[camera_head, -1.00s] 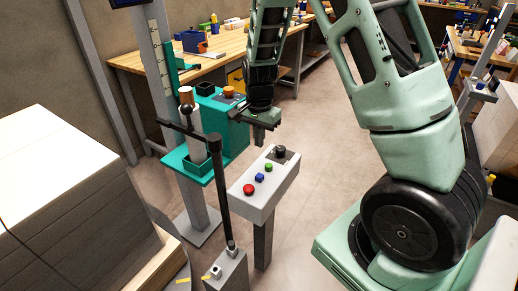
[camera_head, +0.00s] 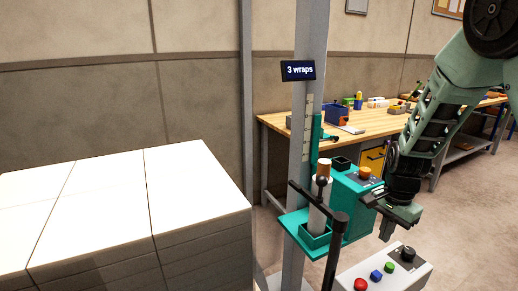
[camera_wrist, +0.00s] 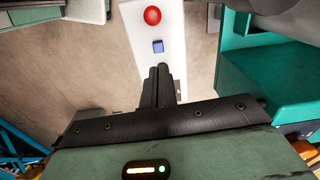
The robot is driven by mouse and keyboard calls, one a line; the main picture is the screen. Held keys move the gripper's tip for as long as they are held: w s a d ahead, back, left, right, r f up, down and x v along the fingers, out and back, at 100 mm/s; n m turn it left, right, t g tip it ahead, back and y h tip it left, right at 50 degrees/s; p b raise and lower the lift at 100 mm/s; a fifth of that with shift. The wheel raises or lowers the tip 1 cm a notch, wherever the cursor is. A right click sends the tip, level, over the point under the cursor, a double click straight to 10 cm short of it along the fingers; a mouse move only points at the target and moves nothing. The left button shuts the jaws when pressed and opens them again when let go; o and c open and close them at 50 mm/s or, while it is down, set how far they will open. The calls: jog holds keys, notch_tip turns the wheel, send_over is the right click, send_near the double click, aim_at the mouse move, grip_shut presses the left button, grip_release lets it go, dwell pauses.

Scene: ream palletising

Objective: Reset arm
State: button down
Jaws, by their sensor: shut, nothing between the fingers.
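My gripper (camera_head: 386,234) is in the right half of the head view, on the end of my green and black arm. It points down beside the teal machine and above the grey control panel (camera_head: 408,277). In the wrist view, my gripper's fingers (camera_wrist: 160,84) are together with nothing between them. The panel carries a red button (camera_head: 361,284), a blue button (camera_head: 376,275), a green button (camera_head: 389,267) and a black knob (camera_head: 407,254). The wrist view shows the red button (camera_wrist: 152,15) and blue button (camera_wrist: 158,46) beyond the fingertips. The gripper appears apart from the panel.
A teal wrapping machine (camera_head: 352,205) stands close left of my gripper, with a black-handled lever (camera_head: 338,238) in front. A sign (camera_head: 298,70) reads "3 wraps". A large white-topped ream stack (camera_head: 115,200) fills the left. A wooden workbench (camera_head: 385,122) stands behind.

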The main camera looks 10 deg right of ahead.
jog(key=s+a+r+n+p, duration=0.1)
jog(key=s+a+r+n, duration=0.2)
jog(key=a, duration=0.3)
jog(key=s+a+r+n+y, duration=0.1)
jog(key=s+a+r+n, duration=0.25)
jog(key=a, duration=0.25)
jog(key=s+a+r+n+p, duration=0.1)
jog(key=s+a+r+n, duration=0.25)
jog(key=a, duration=0.25)
jog(key=s+a+r+n, duration=0.1)
jog(key=s+a+n, duration=0.2)
jog(key=s+n, duration=0.2)
jog(key=s+a+r+n, duration=0.2)
jog(key=s+n, duration=0.4)
jog(key=s, duration=0.4)
jog(key=shift+s+a+r+h+p, duration=0.15)
jog(key=shift+a+r+h+p, duration=0.15)
jog(key=shift+a+p, duration=0.15)
jog(key=shift+a, duration=0.1)
